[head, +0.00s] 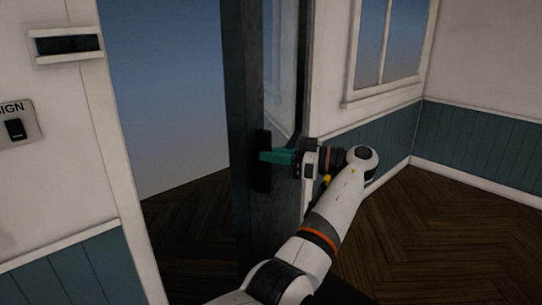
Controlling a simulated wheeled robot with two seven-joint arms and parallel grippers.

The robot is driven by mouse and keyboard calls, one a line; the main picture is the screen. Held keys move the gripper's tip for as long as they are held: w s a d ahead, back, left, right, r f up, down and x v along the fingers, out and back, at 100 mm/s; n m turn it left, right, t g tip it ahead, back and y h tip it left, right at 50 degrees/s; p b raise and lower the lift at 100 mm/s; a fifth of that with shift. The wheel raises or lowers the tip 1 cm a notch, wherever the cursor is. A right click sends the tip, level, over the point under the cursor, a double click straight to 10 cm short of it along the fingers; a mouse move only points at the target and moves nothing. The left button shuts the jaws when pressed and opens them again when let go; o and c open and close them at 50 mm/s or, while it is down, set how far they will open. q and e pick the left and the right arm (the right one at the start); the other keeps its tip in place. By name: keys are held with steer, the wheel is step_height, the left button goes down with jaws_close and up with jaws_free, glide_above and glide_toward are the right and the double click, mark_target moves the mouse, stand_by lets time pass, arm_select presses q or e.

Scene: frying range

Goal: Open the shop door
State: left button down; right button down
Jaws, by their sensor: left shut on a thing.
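The shop door (245,90) is dark, with a tall glass pane (285,60), and stands ajar in the head view. A wide gap lies between its edge and the white door frame on the left. A dark handle plate (263,182) sits on the door near that edge. My left gripper (276,156), with green fingers, is at this plate and shut on the door handle. The handle itself is mostly hidden by the fingers. My left arm comes up from the bottom middle. My right gripper is out of view.
The white door frame (105,130) and a wall with a sign switch (15,129) and a dark slot fitting (68,44) are on the left. A window (390,45) and teal panelling (480,145) are on the right. The dark wood floor (440,230) is clear there.

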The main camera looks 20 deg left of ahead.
mark_target(256, 110)
arm_select(q)
steer(key=shift+r, duration=0.1)
steer(key=c, duration=1.4)
jaws_free()
steer(key=shift+w, duration=0.1)
steer(key=shift+o, duration=0.2)
step_height(256, 110, up, 10)
steer(key=shift+f, duration=0.1)
